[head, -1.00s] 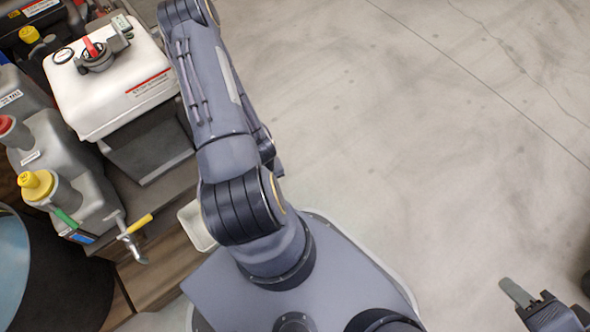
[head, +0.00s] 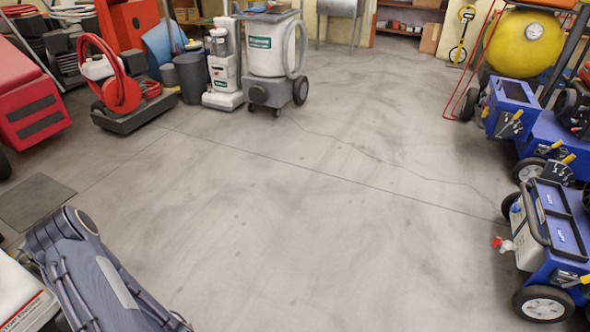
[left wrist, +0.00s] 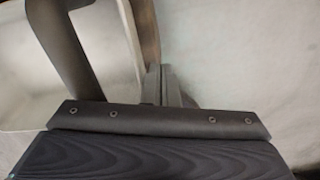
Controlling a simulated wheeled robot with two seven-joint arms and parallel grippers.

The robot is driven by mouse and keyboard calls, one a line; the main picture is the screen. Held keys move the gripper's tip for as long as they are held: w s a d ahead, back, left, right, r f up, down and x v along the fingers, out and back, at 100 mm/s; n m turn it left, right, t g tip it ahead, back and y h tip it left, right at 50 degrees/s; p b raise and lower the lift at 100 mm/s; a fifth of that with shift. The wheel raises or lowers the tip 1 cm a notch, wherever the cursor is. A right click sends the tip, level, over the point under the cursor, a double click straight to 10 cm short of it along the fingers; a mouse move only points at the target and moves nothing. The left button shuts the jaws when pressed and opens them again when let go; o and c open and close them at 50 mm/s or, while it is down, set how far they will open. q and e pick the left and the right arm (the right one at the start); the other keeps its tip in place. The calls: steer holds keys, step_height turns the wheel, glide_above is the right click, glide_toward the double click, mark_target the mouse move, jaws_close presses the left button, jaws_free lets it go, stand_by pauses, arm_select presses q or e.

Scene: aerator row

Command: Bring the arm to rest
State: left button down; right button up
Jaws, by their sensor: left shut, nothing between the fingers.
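My left arm (head: 95,275) comes in at the lower left of the head view, and its gripper is out of that picture. In the left wrist view the left gripper (left wrist: 162,84) shows its two narrow grey fingers close together, shut and empty. They point up in the picture, over floor and beside a pale tray-like thing. My right gripper is in neither current view.
A white container (head: 18,295) stands close to my left arm. Blue wheeled machines (head: 545,240) line the right side. A grey-white vacuum machine (head: 275,50) and a red hose reel (head: 120,92) stand at the back. The middle floor (head: 300,210) is clear.

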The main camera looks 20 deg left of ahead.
arm_select(q)
steer(key=w+a+r+n+y, duration=0.2)
steer(key=a+r+n, duration=0.15)
steer(key=r, duration=0.35)
steer(key=w+a+r+n+y, duration=0.15)
steer(key=r+n, duration=0.25)
steer(key=r, duration=0.4)
steer(key=w+a+r+n+y, duration=0.2)
steer(key=a+r+n, duration=0.15)
steer(key=r, duration=0.35)
steer(key=s+d+r+n+t+h, duration=0.1)
steer(key=d+r+n+t+h, duration=0.75)
steer(key=d+r, duration=1.2)
step_height(320, 180, up, 36)
steer(key=d+n+g+p, duration=0.1)
steer(key=n+g+p, duration=0.2)
steer(key=p, duration=3.5)
steer(key=shift+d+n+h, duration=0.25)
steer(key=shift+n+h, duration=0.15)
steer(key=shift+n, duration=0.35)
steer(key=shift+s+f, duration=0.1)
steer(key=shift+f, duration=0.05)
